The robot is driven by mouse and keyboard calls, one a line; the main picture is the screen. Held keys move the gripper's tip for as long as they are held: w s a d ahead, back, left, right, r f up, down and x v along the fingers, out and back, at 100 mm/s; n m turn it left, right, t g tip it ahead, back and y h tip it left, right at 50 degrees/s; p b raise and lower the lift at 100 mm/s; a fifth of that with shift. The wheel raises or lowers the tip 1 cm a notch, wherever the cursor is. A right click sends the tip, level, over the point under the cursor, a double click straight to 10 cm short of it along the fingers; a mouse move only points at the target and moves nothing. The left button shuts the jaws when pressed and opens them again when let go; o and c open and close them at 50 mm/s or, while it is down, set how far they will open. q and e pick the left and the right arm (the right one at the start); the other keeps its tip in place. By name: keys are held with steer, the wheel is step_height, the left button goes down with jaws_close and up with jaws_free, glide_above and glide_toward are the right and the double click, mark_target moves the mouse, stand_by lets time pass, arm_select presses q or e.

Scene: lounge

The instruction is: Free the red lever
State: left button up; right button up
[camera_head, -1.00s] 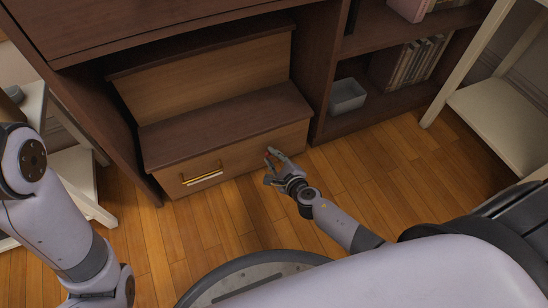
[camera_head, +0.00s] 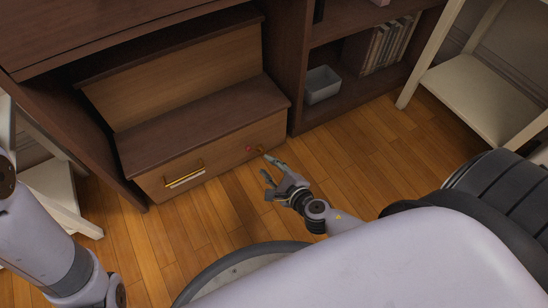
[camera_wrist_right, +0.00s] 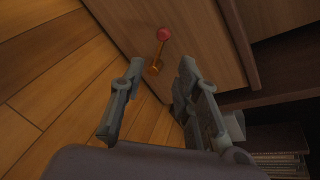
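The red lever (camera_head: 249,148) is small, with a red knob and a brass stem, on the right part of the lower wooden front (camera_head: 218,158). In the right wrist view, the lever (camera_wrist_right: 162,45) slants down from its red knob to a brass end. My right gripper (camera_head: 266,166) is open and empty, a little in front of the lever and apart from it. In the right wrist view, the gripper's fingers (camera_wrist_right: 160,66) are spread, with the brass end between the tips in the picture. My left arm shows at the left edge; its gripper is out of view.
The lower front also has a brass handle (camera_head: 185,178) with a pale strip. It belongs to a stepped dark-topped unit in a desk. A grey bin (camera_head: 322,85) and books (camera_head: 388,46) stand on the shelves to the right. Cream side tables flank it. The wooden floor (camera_head: 350,165) is clear.

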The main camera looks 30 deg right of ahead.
steer(key=shift+v, duration=1.2)
